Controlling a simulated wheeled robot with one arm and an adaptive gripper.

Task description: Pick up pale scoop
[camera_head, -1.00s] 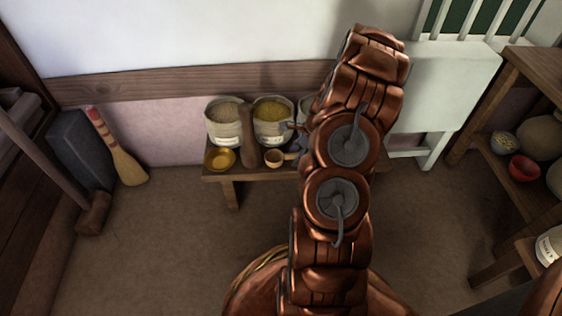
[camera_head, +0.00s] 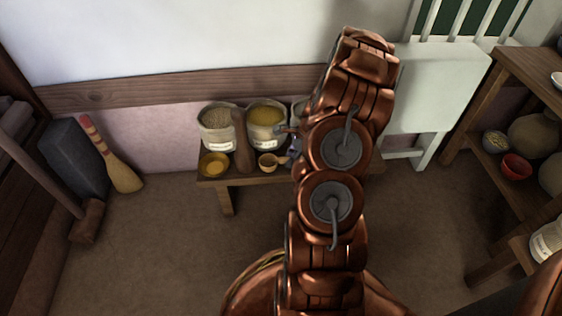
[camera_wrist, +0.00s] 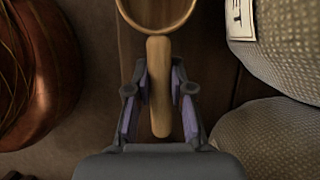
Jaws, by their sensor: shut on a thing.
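The pale scoop (camera_head: 267,162) is at the front of a low wooden bench in the head view, with its round cup facing up and its handle pointing right. In the wrist view, the scoop's pale wooden handle (camera_wrist: 158,88) lies between the two fingers of my gripper (camera_wrist: 157,72), which is shut on it. The scoop's round cup lies beyond the fingertips, cut off by the top edge. In the head view, my arm hides most of my gripper. I cannot tell whether the scoop touches the bench.
The bench (camera_head: 226,197) also bears a yellow bowl (camera_head: 213,164), a dark upright wooden thing (camera_head: 243,142) and sacks of grain (camera_head: 217,127) and (camera_head: 266,125) behind. A white slatted piece (camera_head: 437,90) and shelves (camera_head: 487,85) stand right. A broom (camera_head: 118,170) leans left.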

